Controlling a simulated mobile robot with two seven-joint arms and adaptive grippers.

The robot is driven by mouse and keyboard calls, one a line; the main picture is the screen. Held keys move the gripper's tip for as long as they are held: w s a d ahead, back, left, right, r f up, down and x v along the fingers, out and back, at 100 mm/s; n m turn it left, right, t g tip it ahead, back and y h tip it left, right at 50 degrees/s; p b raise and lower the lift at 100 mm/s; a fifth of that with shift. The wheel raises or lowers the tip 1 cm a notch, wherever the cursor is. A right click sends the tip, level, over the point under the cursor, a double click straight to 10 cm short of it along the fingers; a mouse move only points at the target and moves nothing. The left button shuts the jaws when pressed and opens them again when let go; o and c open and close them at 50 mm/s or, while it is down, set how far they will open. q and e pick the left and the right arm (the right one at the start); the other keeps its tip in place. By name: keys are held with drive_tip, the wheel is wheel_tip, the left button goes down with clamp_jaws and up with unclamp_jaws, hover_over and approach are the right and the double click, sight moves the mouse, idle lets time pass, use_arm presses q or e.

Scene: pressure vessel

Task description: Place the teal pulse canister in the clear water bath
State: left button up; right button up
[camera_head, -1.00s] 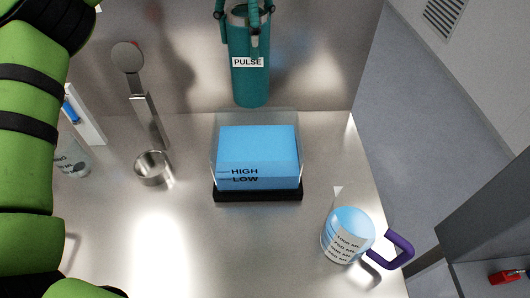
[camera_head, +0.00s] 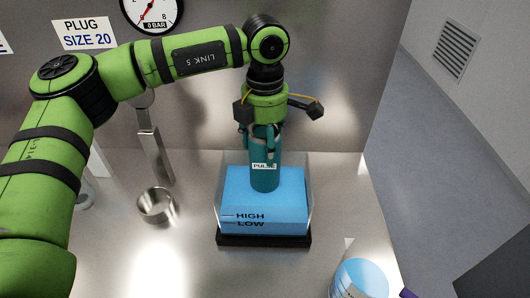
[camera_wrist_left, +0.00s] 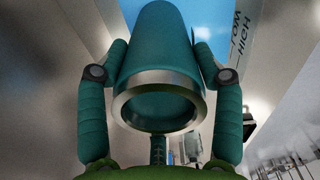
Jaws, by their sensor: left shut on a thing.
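The teal canister (camera_head: 265,179) labelled PULSE is held upright in my left gripper (camera_head: 261,140). Its lower end overlaps the blue water of the clear water bath (camera_head: 263,240). I cannot tell whether its bottom is in the water or just above it. The bath is a clear box on a black base, with HIGH and LOW marks on its front. In the left wrist view, the canister (camera_wrist_left: 160,55) sits between the two teal fingers, with blue water beyond. My right gripper is not in view.
A metal cup (camera_head: 156,206) stands left of the bath. A measuring jug (camera_head: 358,281) with blue liquid stands at the front right, cut off by the picture edge. A pressure gauge (camera_head: 152,12) is on the back wall. Bare table lies in front of the bath.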

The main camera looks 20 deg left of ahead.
use_arm(q)
drive_tip(key=shift+f, duration=0.2)
wheel_tip(320, 180, down, 3)
drive_tip(key=shift+f+p, duration=0.1)
drive_tip(key=shift+p, duration=0.45)
drive_tip(key=shift+f, duration=0.35)
drive_tip(key=shift+f, duration=0.1)
drive_tip(key=o, duration=1.7)
